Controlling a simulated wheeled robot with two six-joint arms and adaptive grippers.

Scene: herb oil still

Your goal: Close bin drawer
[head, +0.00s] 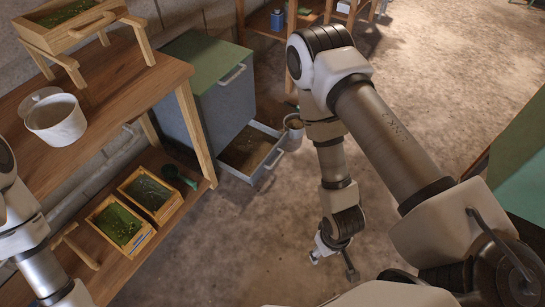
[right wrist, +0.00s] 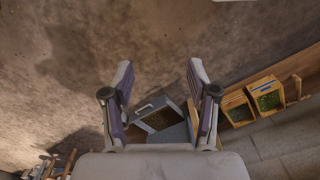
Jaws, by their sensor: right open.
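The grey-blue bin (head: 222,105) with a green top stands beside the wooden bench. Its low drawer (head: 262,178) is pulled out, with brown contents inside and a pale handle on its front. In the right wrist view the open drawer (right wrist: 178,127) shows between my fingers, some distance beyond them. My right gripper (head: 334,262) is open and empty, in front of the drawer and to its right, apart from it. Its spread fingers also show in the right wrist view (right wrist: 160,72). My left arm shows at the left edge; its gripper is out of view.
The wooden bench (head: 165,75) holds a white pot (head: 56,120) and a wooden tray stand (head: 75,25). Its lower shelf has herb boxes (head: 120,222) and a dark green scoop (head: 178,177). A small pail (head: 294,125) is near the drawer. The floor in front is clear.

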